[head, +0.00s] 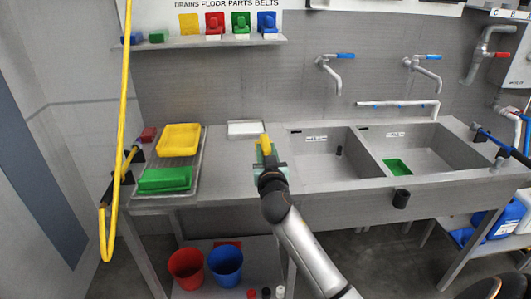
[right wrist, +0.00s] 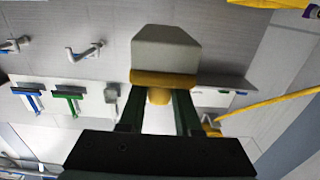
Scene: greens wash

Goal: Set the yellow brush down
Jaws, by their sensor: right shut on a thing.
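The yellow brush (head: 264,141) is held upright-looking above the steel counter (head: 225,165), between the drainboard and the left sink. My right gripper (head: 267,160) is shut on it. In the right wrist view the brush's yellow body (right wrist: 163,79) sits between the two dark green fingers (right wrist: 158,110), with a pale grey block (right wrist: 165,48) beyond it. I cannot tell its height above the counter. On the wall shelf (head: 205,42) stand red (head: 214,24), green (head: 240,23) and blue (head: 267,22) brushes, with a yellow patch (head: 189,24) to their left. My left gripper is not in view.
A white tray (head: 245,129) lies behind the gripper. A yellow tub (head: 179,139) and a green tub (head: 165,180) rest on the drainboard at left. Two sinks (head: 325,155) lie right. Red (head: 186,268) and blue (head: 226,266) buckets stand below. A yellow hose (head: 122,110) hangs at left.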

